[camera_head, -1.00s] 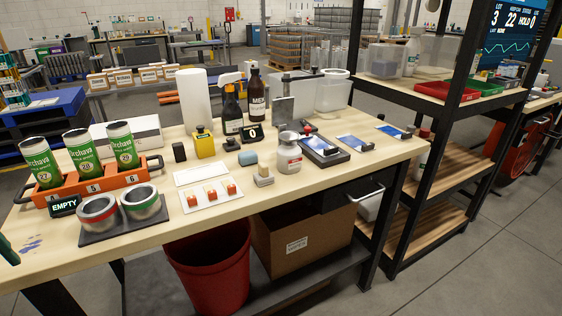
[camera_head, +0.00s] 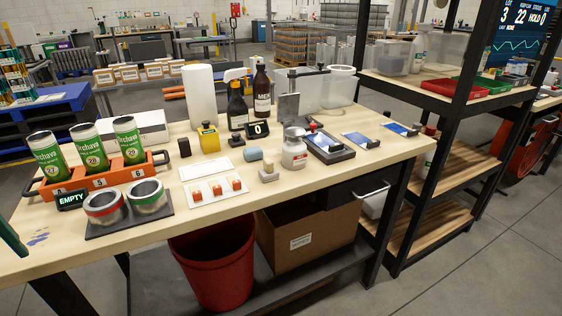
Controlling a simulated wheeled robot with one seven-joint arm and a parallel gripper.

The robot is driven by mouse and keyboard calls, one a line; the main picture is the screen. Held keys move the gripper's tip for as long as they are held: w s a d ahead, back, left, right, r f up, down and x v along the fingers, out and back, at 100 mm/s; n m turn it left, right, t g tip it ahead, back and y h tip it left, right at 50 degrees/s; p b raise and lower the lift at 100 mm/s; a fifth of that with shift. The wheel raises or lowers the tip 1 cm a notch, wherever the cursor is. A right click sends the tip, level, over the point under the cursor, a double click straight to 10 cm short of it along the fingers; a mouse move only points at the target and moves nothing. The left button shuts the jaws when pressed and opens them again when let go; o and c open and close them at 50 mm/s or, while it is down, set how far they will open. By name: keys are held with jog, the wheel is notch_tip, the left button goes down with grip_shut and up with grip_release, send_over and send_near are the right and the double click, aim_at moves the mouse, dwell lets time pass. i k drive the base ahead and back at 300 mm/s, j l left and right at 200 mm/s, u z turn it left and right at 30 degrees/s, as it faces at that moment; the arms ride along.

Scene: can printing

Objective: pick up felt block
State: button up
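I cannot tell for sure which object is the felt block. A small block with a pale base and a knob-like top (camera_head: 268,172) stands near the front edge of the workbench (camera_head: 330,178). A rounded blue-grey block (camera_head: 252,154) lies just behind it, apart from it. A small dark upright block (camera_head: 184,147) stands farther left, beside a yellow bottle (camera_head: 209,138).
Cans stand in an orange rack (camera_head: 100,183). A red bin (camera_head: 212,265) is below.

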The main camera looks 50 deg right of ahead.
aim_at(269, 173)
jog(key=z, duration=1.55)
jog(key=i+l, duration=0.15)
jog(key=l, duration=0.25)
jog(key=i+l, duration=0.15)
jog(key=l, duration=0.25)
jog(key=i+l, duration=0.2)
jog(key=l, duration=0.15)
jog(key=u, duration=0.45)
jog(key=l+u, duration=0.1)
jog(key=u, duration=0.75)
jog(key=l+u, duration=0.1)
jog(key=u, duration=0.75)
